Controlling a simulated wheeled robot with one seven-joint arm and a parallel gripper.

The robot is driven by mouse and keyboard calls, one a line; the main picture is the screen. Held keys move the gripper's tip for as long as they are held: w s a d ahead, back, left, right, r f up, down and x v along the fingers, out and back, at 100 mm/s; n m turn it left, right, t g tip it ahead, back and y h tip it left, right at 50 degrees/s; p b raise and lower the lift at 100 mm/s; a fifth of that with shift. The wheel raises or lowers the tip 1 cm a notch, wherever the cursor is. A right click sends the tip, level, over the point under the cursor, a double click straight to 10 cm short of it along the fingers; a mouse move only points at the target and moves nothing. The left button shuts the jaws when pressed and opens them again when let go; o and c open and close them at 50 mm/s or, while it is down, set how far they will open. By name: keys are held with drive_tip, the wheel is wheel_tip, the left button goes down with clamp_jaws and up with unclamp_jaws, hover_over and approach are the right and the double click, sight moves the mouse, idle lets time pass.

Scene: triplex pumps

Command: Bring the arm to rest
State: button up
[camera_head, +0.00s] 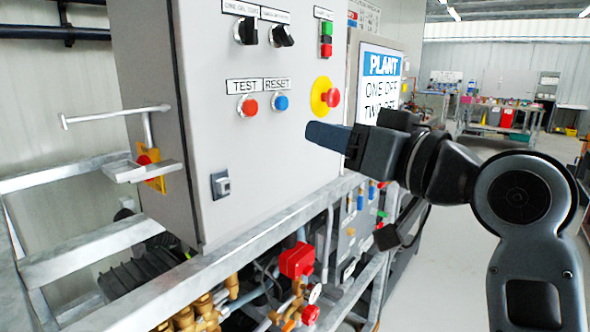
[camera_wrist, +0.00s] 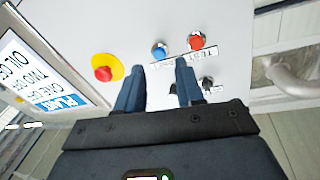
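My gripper (camera_head: 318,134) is in front of the grey control cabinet (camera_head: 205,130) in the head view, with its fingers pointing left toward the panel. The wrist view shows my gripper's (camera_wrist: 158,76) two blue fingers apart with nothing between them. The red TEST button (camera_head: 249,106) and the blue RESET button (camera_head: 281,103) are left of the fingers in the head view. The red emergency stop (camera_head: 333,97) on its yellow disc is just above my gripper. I cannot tell exactly how far the fingertips are from the panel.
Two black rotary knobs (camera_head: 284,36) and a green and red switch (camera_head: 326,40) are higher on the cabinet. A latch (camera_head: 222,185) is at its lower corner. A metal frame (camera_head: 230,232) and red and brass valves (camera_head: 297,262) lie below. The floor (camera_head: 440,270) at right has open room.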

drive_tip(key=s+d+f+m+t+h, duration=0.1)
drive_tip(key=s+d+f+m+h, duration=0.15)
drive_tip(key=s+f, duration=0.45)
drive_tip(key=s+d+f+m+t+h, duration=0.1)
drive_tip(key=s+d+f+m+h, duration=0.2)
drive_tip(key=f, duration=0.8)
drive_tip(key=s+d+f+m+h, duration=0.25)
drive_tip(key=s+d+f, duration=0.2)
drive_tip(key=f, duration=0.45)
drive_tip(key=s+d+f+n+h, duration=0.1)
drive_tip(key=s+d+f+h, duration=0.1)
drive_tip(key=s, duration=1.2)
drive_tip(key=s+d+f+n+g+h, duration=0.1)
drive_tip(key=s+d, duration=0.3)
drive_tip(key=s, duration=1.1)
drive_tip(key=shift+f+h, duration=0.4)
drive_tip(key=shift+h, duration=0.2)
drive_tip(key=shift+d, duration=0.1)
clamp_jaws()
drive_tip(key=shift+w, duration=0.1)
